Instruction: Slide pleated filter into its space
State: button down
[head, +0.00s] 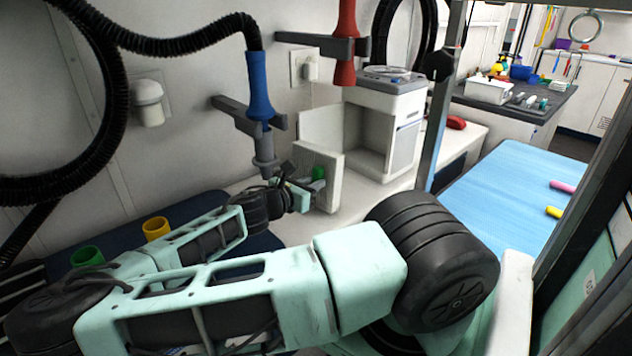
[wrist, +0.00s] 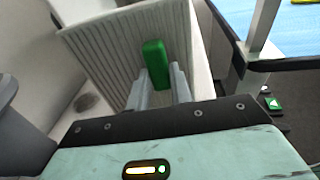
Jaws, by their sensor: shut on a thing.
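The pleated filter is a pale panel with fine ridges and a white frame; in the wrist view (wrist: 105,55) it fills the upper middle, and it also shows in the head view (head: 333,190). A green tab (wrist: 155,64) stands out from its face. My gripper (wrist: 160,88) is shut on this tab, one grey finger on each side. In the head view my gripper (head: 303,193) holds the filter upright and tilted, in front of a white housing (head: 407,107). The housing has an open cavity (head: 363,130) facing the filter's side. The filter is outside the cavity.
A blue nozzle (head: 260,88) in a grey holder hangs close above my gripper. A red nozzle (head: 346,45) hangs behind. Yellow (head: 156,228) and green (head: 88,256) cups stand at left. A metal post (head: 442,100) and a blue table (head: 515,185) are at right.

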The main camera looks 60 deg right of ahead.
aim_at(323, 166)
jog(key=shift+r+p, duration=2)
jog(key=shift+r, duration=0.05)
jog(key=shift+s, duration=0.15)
